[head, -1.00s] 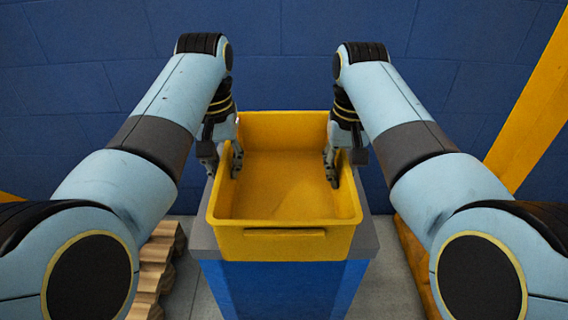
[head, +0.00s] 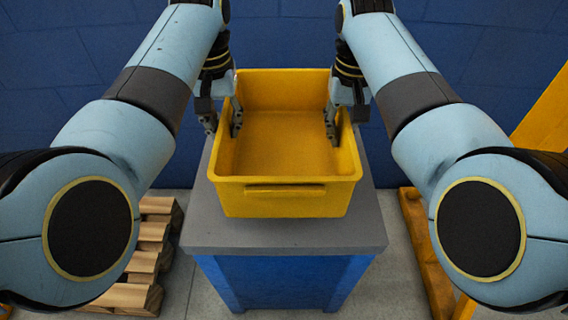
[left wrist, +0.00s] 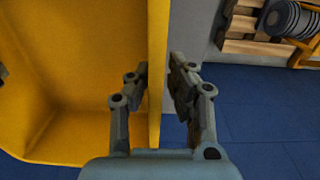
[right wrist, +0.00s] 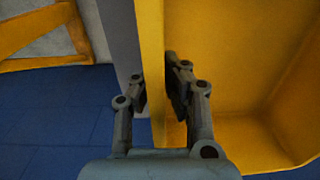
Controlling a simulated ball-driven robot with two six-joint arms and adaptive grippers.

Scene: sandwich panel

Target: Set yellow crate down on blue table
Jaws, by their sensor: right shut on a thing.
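The yellow crate (head: 285,200) is level over the grey top of the blue table (head: 285,234). I cannot tell whether its base touches the top. My left gripper (head: 223,122) straddles the crate's left wall, one finger inside and one outside. The left wrist view shows that wall between the fingers (left wrist: 157,75). My right gripper (head: 345,122) is shut on the right wall, and the right wrist view shows its fingers (right wrist: 155,85) either side of it. The crate looks empty. The table's far part is hidden behind the crate.
A wooden pallet (head: 150,245) lies on the floor left of the table. A yellow frame (head: 425,250) stands to the right. A blue wall (head: 285,40) is behind. A strip of bare tabletop shows in front of the crate.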

